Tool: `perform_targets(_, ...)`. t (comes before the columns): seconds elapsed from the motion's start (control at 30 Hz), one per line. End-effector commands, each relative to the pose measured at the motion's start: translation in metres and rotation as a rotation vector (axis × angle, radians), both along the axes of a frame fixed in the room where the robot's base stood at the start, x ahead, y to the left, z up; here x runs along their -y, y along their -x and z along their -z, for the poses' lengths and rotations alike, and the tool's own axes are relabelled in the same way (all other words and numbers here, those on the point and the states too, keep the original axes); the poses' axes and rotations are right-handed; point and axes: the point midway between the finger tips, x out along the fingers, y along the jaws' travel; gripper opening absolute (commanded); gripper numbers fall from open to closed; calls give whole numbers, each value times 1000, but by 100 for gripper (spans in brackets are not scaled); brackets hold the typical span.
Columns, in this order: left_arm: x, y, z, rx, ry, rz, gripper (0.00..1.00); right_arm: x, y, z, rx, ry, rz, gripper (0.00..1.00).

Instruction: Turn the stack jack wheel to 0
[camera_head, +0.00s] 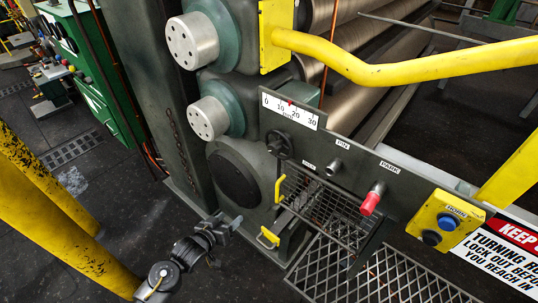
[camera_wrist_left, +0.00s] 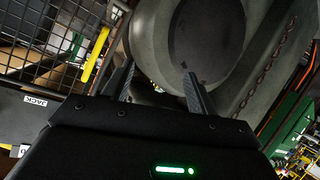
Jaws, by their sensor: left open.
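The stack jack wheel (camera_head: 279,144) is a small black handwheel on the dark panel, left of the JACK label (camera_head: 308,165). Above it is a white scale (camera_head: 290,109) marked 0 to 30, with a red pointer (camera_head: 291,101) that seems to sit between 10 and 20. My left gripper (camera_head: 231,226) is below and left of the wheel, apart from it. In the left wrist view, the gripper (camera_wrist_left: 160,88) has its fingers spread with nothing between them. The wheel cannot be made out there, but the JACK label (camera_wrist_left: 36,101) shows at left.
A wire mesh guard (camera_head: 325,210) with yellow handles hangs below the panel. A red-tipped PARK pin (camera_head: 372,198) and a yellow HORN box (camera_head: 450,220) are to the right. A yellow rail (camera_head: 400,68) crosses above. Yellow posts (camera_head: 40,190) stand at left, near my left arm.

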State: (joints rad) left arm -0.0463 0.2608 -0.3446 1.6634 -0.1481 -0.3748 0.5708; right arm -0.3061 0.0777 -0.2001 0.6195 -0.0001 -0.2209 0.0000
Motion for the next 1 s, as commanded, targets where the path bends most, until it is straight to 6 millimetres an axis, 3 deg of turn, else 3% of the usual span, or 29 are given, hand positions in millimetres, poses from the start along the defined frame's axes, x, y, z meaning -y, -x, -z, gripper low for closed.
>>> perform_targets(0.03,15,-11,-53,85,53,33,58,0,2,3,-3,0,0,45)
perform_targets(0.1,33,-14,-114,170,122,73,58,0,2,4,-4,0,0,45)
perform_targets(0.2,52,-6,-180,260,196,128,58,0,1,6,-2,0,0,45)
perform_targets(0.3,63,5,-221,312,244,169,58,0,-2,7,1,1,0,45)
perform_targets(0.43,70,13,-246,344,274,195,58,0,-6,7,7,-1,0,45)
perform_targets(0.67,74,10,-250,347,280,197,58,1,-7,5,9,0,0,45)
perform_targets(1.0,107,-36,-252,347,280,196,58,2,-7,-9,10,2,-1,45)
